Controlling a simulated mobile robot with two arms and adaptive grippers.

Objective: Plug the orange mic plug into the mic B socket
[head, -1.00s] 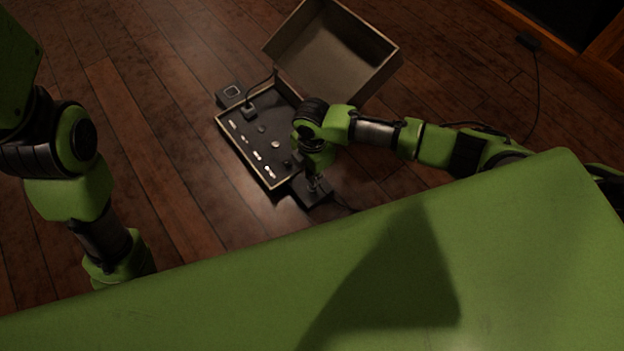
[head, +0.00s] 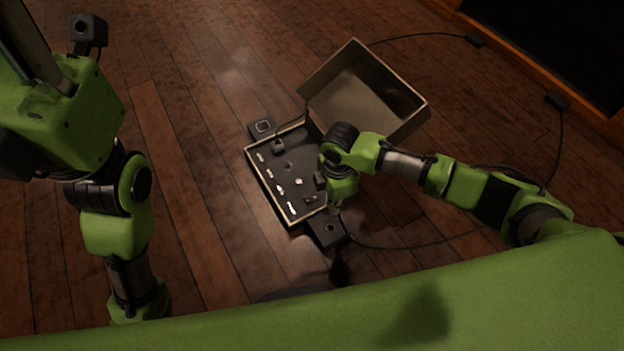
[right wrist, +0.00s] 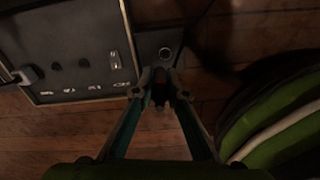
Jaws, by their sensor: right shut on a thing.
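The mixing desk (head: 268,187) is a dark panel with a pale rim and several white sliders; it also shows in the right wrist view (right wrist: 70,45). Against its near edge is a black block (head: 328,230) with one round socket, bare in the right wrist view (right wrist: 165,53). My right gripper (right wrist: 160,88) is shut on a small dark, reddish piece, seemingly the orange mic plug (right wrist: 160,96), beside that block. In the head view the right fingertips (head: 336,205) are mostly hidden by the wrist. I cannot read which socket is mic B. My left gripper is not visible.
An open lid (head: 365,95) stands behind the desk. A black box with a square socket (head: 262,128) sits at the far-left corner, near a dark plug (head: 279,147) on the panel. Cables cross the wooden floor on the right. The floor on the left is clear.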

